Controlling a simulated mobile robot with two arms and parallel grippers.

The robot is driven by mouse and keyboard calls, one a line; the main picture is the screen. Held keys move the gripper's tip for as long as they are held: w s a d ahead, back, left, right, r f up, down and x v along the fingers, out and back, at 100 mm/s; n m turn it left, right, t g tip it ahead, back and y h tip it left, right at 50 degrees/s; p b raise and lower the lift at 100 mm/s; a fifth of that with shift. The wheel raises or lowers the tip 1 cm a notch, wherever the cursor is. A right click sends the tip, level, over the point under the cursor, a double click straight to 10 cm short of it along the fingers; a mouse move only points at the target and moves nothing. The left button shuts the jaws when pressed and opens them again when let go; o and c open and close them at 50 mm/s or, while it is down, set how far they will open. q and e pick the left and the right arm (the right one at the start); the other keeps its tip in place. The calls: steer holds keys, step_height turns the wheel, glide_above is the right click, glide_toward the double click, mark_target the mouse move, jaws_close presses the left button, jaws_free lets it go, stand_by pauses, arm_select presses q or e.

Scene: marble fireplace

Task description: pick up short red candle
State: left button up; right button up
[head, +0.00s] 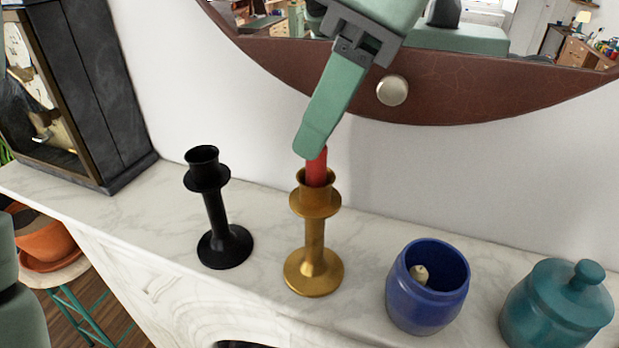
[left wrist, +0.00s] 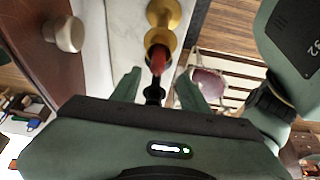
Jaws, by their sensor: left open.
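The short red candle (head: 316,171) stands upright in the cup of a gold candlestick (head: 314,245) on the marble mantel. My left gripper (head: 311,150) comes down from above, and one green finger hides the candle's top in the head view. In the left wrist view the left gripper (left wrist: 158,76) is open. The red candle (left wrist: 157,60) shows in line with the gap between its two fingertips, with the gold candlestick (left wrist: 163,14) around its base. I cannot tell whether a finger touches the candle. My right gripper is not in view.
A black candlestick (head: 212,210) stands left of the gold one. A blue jar (head: 428,300) and a teal lidded jar (head: 558,305) stand to the right. A round brown-framed mirror (head: 460,85) hangs close behind my gripper. A dark clock-like case (head: 85,95) stands at the left.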

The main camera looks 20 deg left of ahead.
mark_target(316, 171)
arm_select(q)
steer(key=x, duration=0.3)
steer(key=shift+w+f, duration=0.3)
steer(key=shift+f, duration=0.05)
steer(key=shift+s+f, duration=0.1)
steer(key=shift+s, duration=0.15)
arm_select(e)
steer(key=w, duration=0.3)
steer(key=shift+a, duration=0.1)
arm_select(q)
steer(key=c, duration=0.9)
jaws_close()
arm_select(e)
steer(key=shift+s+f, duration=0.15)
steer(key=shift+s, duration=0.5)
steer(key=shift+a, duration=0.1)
